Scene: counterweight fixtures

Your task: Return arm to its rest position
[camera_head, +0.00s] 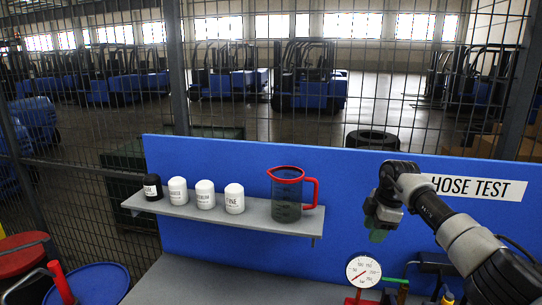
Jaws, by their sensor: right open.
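My right arm comes in from the lower right, bends at the top in front of the blue panel (240,165), and its wrist points down. My right gripper (378,234) is open and hangs in the air to the right of the grey shelf, above the pressure gauge (363,271). A greenish piece shows at its tip; I cannot tell its details at this size. Nothing is clearly held. My left gripper is not in view.
A red-handled tool and blue drum (104,284) stand at lower left. The grey bench (215,284) is clear left of the gauge.

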